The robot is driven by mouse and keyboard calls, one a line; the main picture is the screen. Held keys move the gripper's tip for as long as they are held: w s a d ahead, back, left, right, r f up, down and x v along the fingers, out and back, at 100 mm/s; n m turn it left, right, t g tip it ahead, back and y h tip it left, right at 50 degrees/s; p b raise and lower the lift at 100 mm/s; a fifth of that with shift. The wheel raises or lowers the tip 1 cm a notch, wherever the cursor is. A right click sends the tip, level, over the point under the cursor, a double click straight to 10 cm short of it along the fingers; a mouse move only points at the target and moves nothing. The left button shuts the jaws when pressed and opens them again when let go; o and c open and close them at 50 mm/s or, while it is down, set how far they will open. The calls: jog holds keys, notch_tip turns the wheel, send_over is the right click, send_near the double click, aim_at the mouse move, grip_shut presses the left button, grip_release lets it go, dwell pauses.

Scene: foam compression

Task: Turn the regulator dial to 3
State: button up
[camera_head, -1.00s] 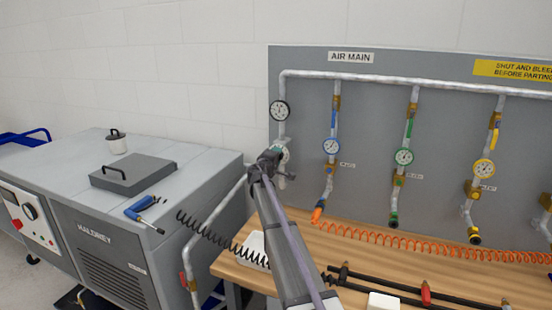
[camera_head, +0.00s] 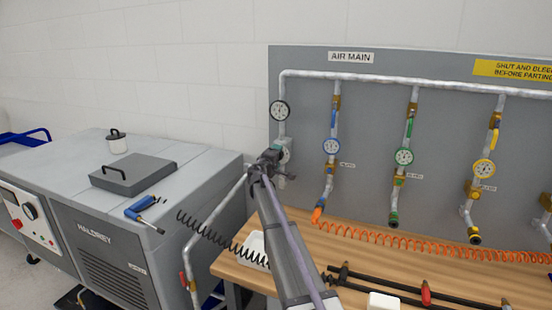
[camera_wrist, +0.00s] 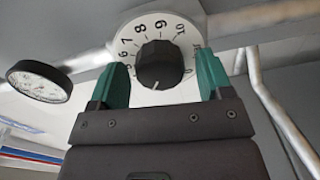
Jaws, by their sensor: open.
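The regulator dial is a white round plate (camera_wrist: 160,27) with black numbers around a dark ridged knob (camera_wrist: 160,64). Numbers 6 to 10 read along its left and upper rim; its lower part is mostly hidden. A small white mark shows at the knob's lower edge, and I cannot tell which number it points to. My gripper (camera_wrist: 163,82) is open, its two green fingers on either side of the knob, with gaps visible. In the head view my gripper (camera_head: 270,156) is at the board's left pipe and partly covers the white plate (camera_head: 286,151).
A pressure gauge (camera_head: 279,111) is on the pipe above the dial and shows at left in the wrist view (camera_wrist: 39,81). Blue, green and yellow gauge drops stand to the right. The wooden bench (camera_head: 355,248) below holds an orange coiled hose (camera_head: 400,240) and a white tray (camera_head: 254,248).

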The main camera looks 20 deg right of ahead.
jog(key=v, duration=1)
jog(key=shift+s+a, duration=0.25)
jog(key=shift+a, duration=0.05)
jog(key=s+a+f+m+g+y, duration=0.1)
jog(key=s+f+m+g+y, duration=0.25)
jog(key=s, duration=0.55)
jog(key=s+a+f+m+g, duration=0.1)
jog(key=s+f+m+g, duration=0.2)
jog(key=s+f+g, duration=0.35)
jog(key=s+a+f+g+y, duration=0.1)
jog(key=s+a+f+y, duration=0.1)
jog(key=s+a, duration=0.3)
jog(key=s+a+f+y, duration=0.2)
jog(key=s+a+y, duration=0.2)
jog(key=s, duration=0.8)
jog(key=s+a+f+m+g+y, duration=0.1)
jog(key=s+a+f+y, duration=0.2)
jog(key=s+a, duration=0.4)
jog(key=shift+s+a+g, duration=0.3)
jog(key=shift+s+a, duration=0.05)
jog(key=shift+s, duration=0.8)
